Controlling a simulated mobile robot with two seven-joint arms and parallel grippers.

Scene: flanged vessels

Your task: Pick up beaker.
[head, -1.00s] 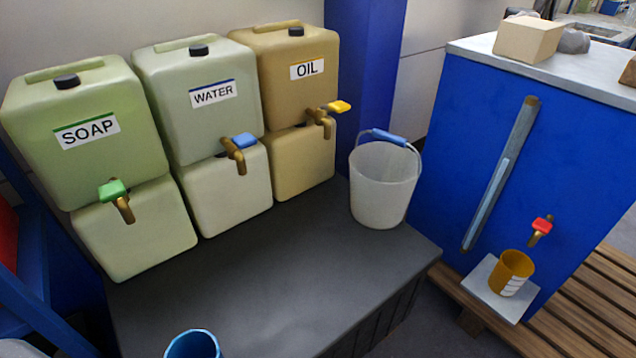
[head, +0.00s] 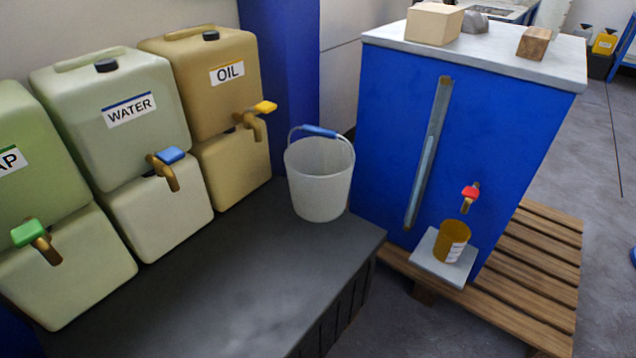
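Neither of my grippers is in view.
A white bucket (head: 319,182) with a blue handle grip stands on the dark bench (head: 240,285). Soap, water and oil (head: 203,85) containers with taps line the wall at left. A wooden pallet (head: 535,260) lies under the tank. Grey floor (head: 590,150) is free at right.

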